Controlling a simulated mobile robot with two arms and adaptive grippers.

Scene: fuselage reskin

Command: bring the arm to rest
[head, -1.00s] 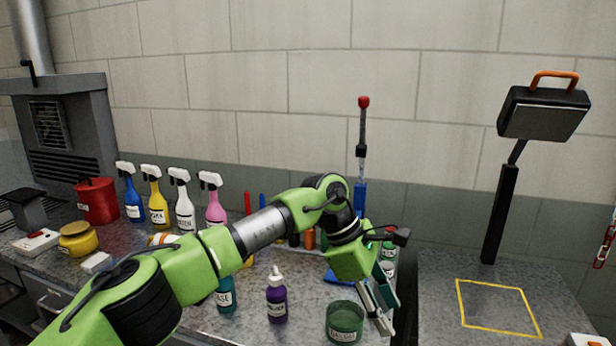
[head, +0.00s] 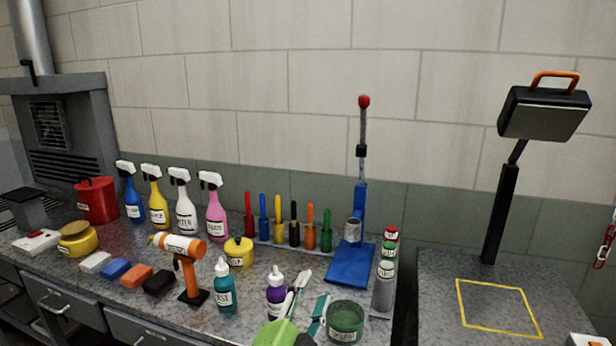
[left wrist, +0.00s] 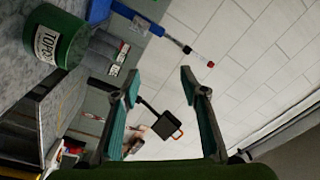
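My left gripper (head: 309,291) shows at the bottom edge of the head view, with only its two fingers and part of its green body in the picture. It is just above or in front of the bench, between a purple dropper bottle (head: 277,296) and a dark green jar (head: 345,322); I cannot tell whether it touches either. In the left wrist view the gripper (left wrist: 159,78) is open, its fingers spread with nothing held between them. The rest of the left arm is out of the head view. My right gripper is not in view.
The bench holds several spray bottles (head: 184,205), an orange tool (head: 186,262), a teal bottle (head: 224,288), several handled tools and a blue stand (head: 350,264). A black case (head: 543,113) stands on a post at right. The yellow-outlined square (head: 497,310) is empty.

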